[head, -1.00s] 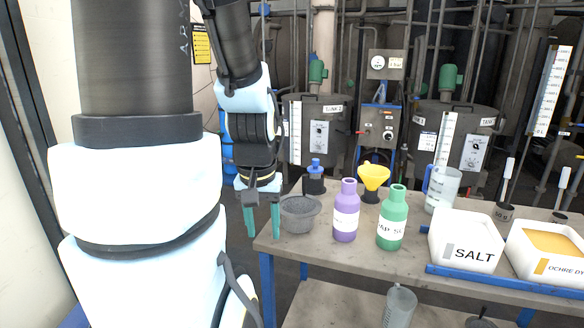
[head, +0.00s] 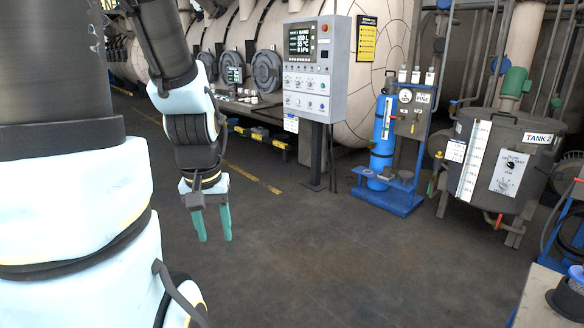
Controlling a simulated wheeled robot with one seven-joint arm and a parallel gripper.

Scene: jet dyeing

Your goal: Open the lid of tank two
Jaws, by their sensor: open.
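Tank two (head: 510,150) stands at the right of the head view, a dark grey cylinder labelled "TANK 2" with a white level scale and a control plate on its front. Its lid (head: 500,114) is the flat top, seen nearly edge-on, with a green motor (head: 516,82) above it. The lid looks closed. My gripper (head: 213,238) hangs down at the left with its two teal fingers apart and nothing between them. It is over open floor, well away from the tank.
A blue gas cylinder on a blue stand (head: 383,140) is left of the tank. A grey control panel on a post (head: 316,70) stands in the middle, before a large pale vessel (head: 358,125). A table corner (head: 540,300) is at bottom right. The central floor is clear.

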